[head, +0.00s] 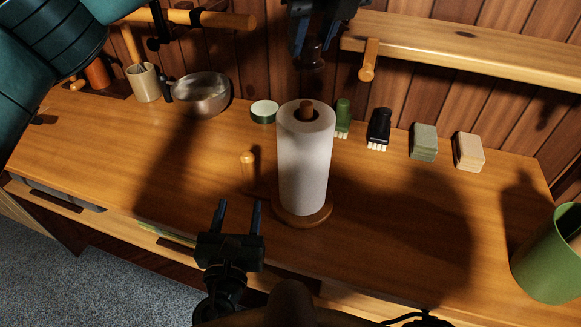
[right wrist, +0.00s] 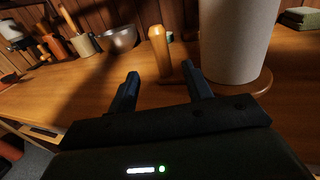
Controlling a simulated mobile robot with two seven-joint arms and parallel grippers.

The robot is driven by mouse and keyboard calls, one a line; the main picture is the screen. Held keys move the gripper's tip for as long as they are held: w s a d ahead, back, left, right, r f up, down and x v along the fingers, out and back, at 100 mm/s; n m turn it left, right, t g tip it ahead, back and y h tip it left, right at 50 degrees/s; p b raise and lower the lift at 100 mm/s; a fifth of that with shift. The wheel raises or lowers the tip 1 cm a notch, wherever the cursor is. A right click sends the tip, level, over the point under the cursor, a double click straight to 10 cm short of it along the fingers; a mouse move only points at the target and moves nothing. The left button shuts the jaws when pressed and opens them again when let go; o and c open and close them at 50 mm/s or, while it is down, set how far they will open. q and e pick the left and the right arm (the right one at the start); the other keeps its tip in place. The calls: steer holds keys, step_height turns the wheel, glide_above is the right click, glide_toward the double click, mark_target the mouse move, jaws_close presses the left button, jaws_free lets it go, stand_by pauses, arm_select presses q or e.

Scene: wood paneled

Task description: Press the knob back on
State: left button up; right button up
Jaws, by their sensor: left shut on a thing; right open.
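A white paper towel roll (head: 303,165) stands upright on a holder with a round wooden base (head: 322,215); the brown top of its post (head: 306,111) shows in the core. My left gripper (head: 318,38) is shut on a dark brown knob (head: 312,56), held in the air behind and above the roll. The hold is in shadow. My right gripper (head: 238,215) is open and empty, low at the table's front, left of the base. A light wooden peg (head: 248,170) stands upright left of the roll. In the right wrist view the peg (right wrist: 160,50) shows beyond the open fingers.
A steel bowl (head: 202,95), a utensil cup (head: 144,83) and a green-and-white round tin (head: 264,111) stand at the back left. Brushes (head: 378,128) and sponges (head: 424,142) line the back right. A green bin (head: 552,258) is far right. A shelf (head: 465,45) overhangs the back.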

mark_target(247, 172)
steer(key=w, duration=1.2)
steer(key=shift+d, duration=0.3)
steer(key=shift+c, duration=0.3)
jaws_close()
